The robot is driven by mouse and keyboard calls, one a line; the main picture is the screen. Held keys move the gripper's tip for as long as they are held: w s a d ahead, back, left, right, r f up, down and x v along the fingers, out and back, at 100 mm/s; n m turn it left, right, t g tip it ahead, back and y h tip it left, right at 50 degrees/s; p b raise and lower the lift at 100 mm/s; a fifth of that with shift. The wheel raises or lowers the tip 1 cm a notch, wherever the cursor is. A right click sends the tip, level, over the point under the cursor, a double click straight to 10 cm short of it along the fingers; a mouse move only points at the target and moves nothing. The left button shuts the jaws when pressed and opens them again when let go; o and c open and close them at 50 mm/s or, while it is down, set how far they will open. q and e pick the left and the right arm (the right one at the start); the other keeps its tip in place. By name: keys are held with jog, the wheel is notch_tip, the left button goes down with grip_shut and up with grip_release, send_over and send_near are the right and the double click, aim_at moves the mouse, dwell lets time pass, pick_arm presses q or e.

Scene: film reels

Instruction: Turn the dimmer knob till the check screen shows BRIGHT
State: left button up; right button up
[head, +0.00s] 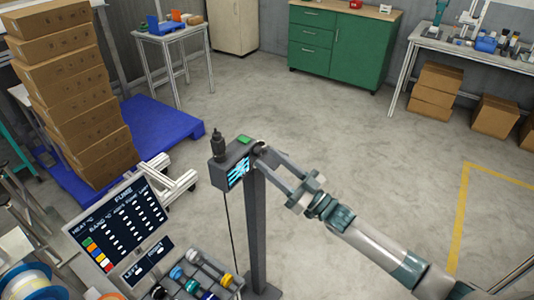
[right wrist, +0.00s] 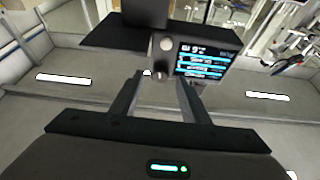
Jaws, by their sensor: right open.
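A grey box (head: 222,174) on a dark post carries a small lit screen (head: 238,173) with cyan bars; it also shows in the right wrist view (right wrist: 198,64). Its lettering is too small to read surely. A round grey knob (right wrist: 160,76) sits on the box beside the screen, with another round part (right wrist: 166,44) above it; I cannot tell for sure which is the dimmer. My right gripper (head: 278,177) is open, its fingers pointing at the box. In the right wrist view the fingers (right wrist: 157,88) stand either side of the lower knob; contact is unclear. My left gripper is not in view.
A tilted chart board (head: 120,222) and a rack with coloured-ended rods (head: 195,278) stand at lower left. Stacked cartons (head: 75,95) sit on a blue pallet (head: 170,130). A green cabinet (head: 340,45) stands at the back. The floor right of the post is clear.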

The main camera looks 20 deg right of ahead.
jog(key=shift+x, duration=0.95)
grip_shut()
jog(key=c, duration=1.1)
grip_release()
jog(key=shift+o, duration=0.2)
jog(key=shift+n, duration=0.3)
